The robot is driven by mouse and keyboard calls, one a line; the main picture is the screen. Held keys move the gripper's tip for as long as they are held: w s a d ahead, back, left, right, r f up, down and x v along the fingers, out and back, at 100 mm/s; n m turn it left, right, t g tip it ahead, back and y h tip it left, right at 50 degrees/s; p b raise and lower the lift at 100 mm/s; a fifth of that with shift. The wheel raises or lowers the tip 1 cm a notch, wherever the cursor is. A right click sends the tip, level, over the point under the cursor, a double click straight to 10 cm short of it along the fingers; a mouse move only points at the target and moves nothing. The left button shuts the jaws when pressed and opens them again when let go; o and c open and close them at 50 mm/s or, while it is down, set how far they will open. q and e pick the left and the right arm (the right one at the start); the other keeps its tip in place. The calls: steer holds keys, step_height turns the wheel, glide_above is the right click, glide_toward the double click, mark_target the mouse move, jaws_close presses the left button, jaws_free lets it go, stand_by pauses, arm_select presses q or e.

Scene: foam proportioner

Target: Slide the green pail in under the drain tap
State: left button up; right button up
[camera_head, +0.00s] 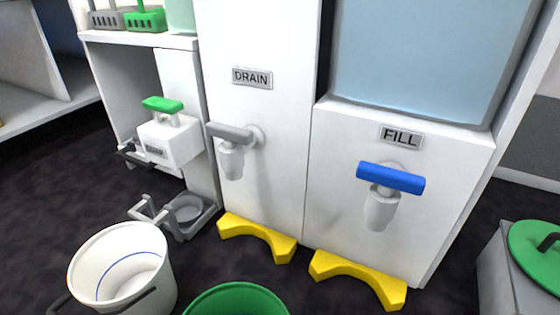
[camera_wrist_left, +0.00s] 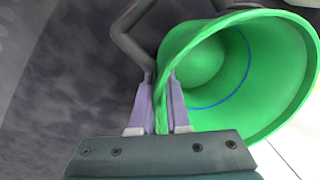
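The green pail (camera_head: 237,300) is cut off by the bottom edge of the head view, in front of the yellow floor stops. In the left wrist view its open mouth and inside (camera_wrist_left: 215,75) show, with a blue line around the inside. My left gripper (camera_wrist_left: 160,85) has one finger on each side of the pail's wall at the rim, and looks shut on it. The grey-levered drain tap (camera_head: 232,150) is on the white panel under the DRAIN label, beyond the pail. My right gripper is in neither view.
A white pail (camera_head: 120,270) stands left of the green pail. Yellow curved stops (camera_head: 258,238) (camera_head: 358,280) lie at the cabinet's foot. A blue-levered fill tap (camera_head: 390,180) is to the right. A grey floor bracket (camera_head: 178,213) sits left of the drain panel. A grey bin (camera_head: 505,280) stands far right.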

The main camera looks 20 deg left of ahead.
arm_select(q)
jaws_close()
stand_by(0.9)
steer(key=shift+a, duration=0.2)
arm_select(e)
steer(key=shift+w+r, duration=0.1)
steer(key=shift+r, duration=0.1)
